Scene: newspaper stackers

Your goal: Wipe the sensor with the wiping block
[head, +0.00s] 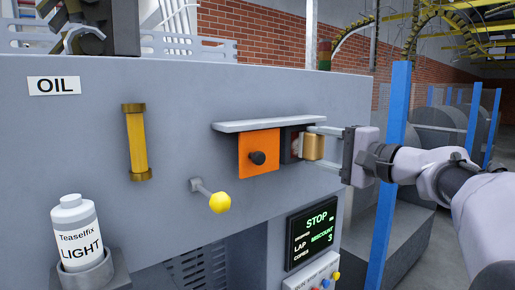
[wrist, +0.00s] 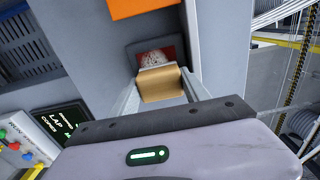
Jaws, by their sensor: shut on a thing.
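My gripper (head: 311,146) reaches in from the right in the head view and is shut on the wiping block (head: 314,147), a tan-gold block. The block is also between the fingers in the wrist view (wrist: 161,84). The sensor (wrist: 155,55) is a dark square with a red face and a whitish speckled patch, just beyond the block. In the head view the sensor (head: 289,145) is mostly hidden behind the block, under the grey ledge. I cannot tell whether block and sensor touch. An orange plate (head: 258,152) with a black knob is left of the sensor.
A grey ledge (head: 268,125) overhangs the plate and sensor. A lever with a yellow knob (head: 220,202) sticks out below left. A display (head: 313,236) with buttons is below. A white bottle (head: 75,233) stands at lower left. A blue post (head: 390,180) is close to my arm.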

